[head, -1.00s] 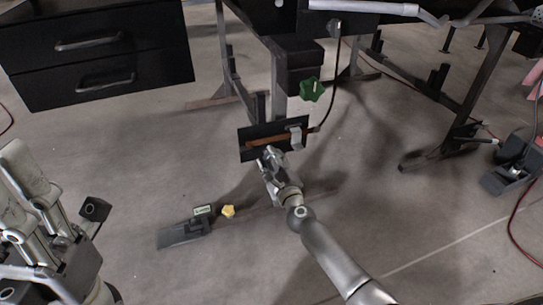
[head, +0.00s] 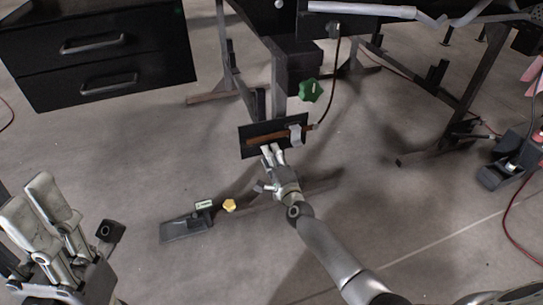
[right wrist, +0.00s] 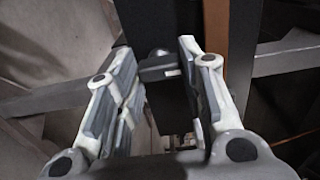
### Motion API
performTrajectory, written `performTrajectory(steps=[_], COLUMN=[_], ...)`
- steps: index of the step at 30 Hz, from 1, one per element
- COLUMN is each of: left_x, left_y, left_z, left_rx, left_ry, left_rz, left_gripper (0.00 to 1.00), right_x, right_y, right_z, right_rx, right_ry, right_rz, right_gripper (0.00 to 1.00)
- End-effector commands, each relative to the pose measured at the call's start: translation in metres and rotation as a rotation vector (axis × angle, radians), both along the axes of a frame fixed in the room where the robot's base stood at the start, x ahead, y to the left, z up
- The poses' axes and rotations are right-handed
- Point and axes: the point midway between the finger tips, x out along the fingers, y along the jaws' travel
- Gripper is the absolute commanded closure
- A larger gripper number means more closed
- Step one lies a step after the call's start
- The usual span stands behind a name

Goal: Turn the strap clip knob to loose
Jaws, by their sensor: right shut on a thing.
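A black plate (head: 250,148) under the workbench carries a brown strap (head: 270,138) with a pale clip (head: 296,134) at its right end. My right gripper (head: 271,149) reaches the plate's lower edge from below. My left gripper (head: 24,192) is open and empty at the lower left, far from the plate.
A green knob (head: 310,90) hangs above the plate beside a dark cable (head: 334,75). Black drawers (head: 95,50) stand upper left. A bench leg (head: 455,95) stands right.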

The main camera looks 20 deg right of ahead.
Motion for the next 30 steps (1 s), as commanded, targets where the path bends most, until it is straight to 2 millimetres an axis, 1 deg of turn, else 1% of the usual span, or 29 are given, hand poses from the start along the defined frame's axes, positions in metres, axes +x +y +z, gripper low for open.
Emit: performTrajectory(steps=[15, 16, 20, 30], left_x=[0.0006, 0.0006, 0.0008, 0.0003], left_y=[-0.0006, -0.0006, -0.0004, 0.0013], left_z=[-0.0015, -0.0015, -0.0013, -0.0003], left_rx=[0.005, 0.005, 0.003, -0.005], left_ry=[0.004, 0.004, 0.004, 0.006], left_rz=[-0.002, -0.002, 0.0, 0.003], left_gripper=[0.6, 0.6, 0.6, 0.6], right_x=[-0.0009, -0.0009, -0.0006, -0.001], right_y=[0.0017, 0.0017, 0.0013, 0.0005], right_z=[-0.0024, -0.0024, -0.0019, -0.0007], right_rx=[-0.021, -0.021, -0.019, -0.017], right_ry=[0.004, 0.004, 0.003, 0.0], right_rz=[0.004, 0.004, 0.003, 0.001], right_gripper=[0.88, 0.6, 0.43, 0.43])
